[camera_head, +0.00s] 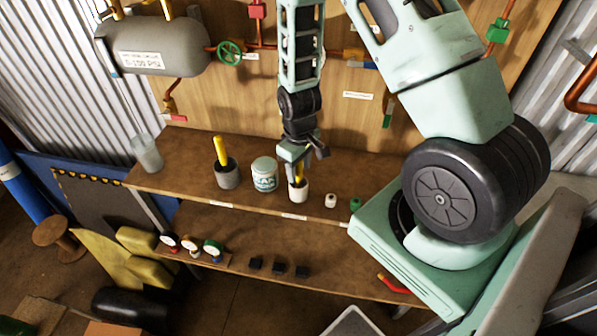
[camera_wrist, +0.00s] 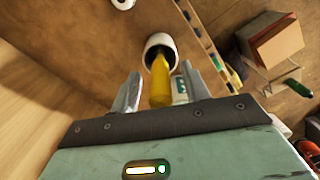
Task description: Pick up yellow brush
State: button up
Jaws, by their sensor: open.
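A yellow brush (camera_head: 299,182) stands in a white cup (camera_head: 301,195) on the upper shelf, with its yellow handle up. In the wrist view the yellow handle (camera_wrist: 160,82) rises from the mouth of the white cup (camera_wrist: 160,42), between my two fingers. My gripper (camera_head: 294,160) is directly above the cup and partly hides the brush. My gripper (camera_wrist: 162,85) is open, with a finger on each side of the handle. I cannot tell whether either finger touches it. The brush's lower end is hidden in the cup.
Left on the shelf (camera_head: 160,180) are a second yellow handle (camera_head: 221,150) in a grey cup (camera_head: 228,178) and a labelled can (camera_head: 264,175). A small white item (camera_head: 331,200) stands to the right. Pipes and a green valve wheel (camera_head: 230,52) are on the wooden wall behind.

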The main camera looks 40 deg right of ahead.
jog(key=shift+f, duration=0.1)
grip_shut()
dwell(0.3)
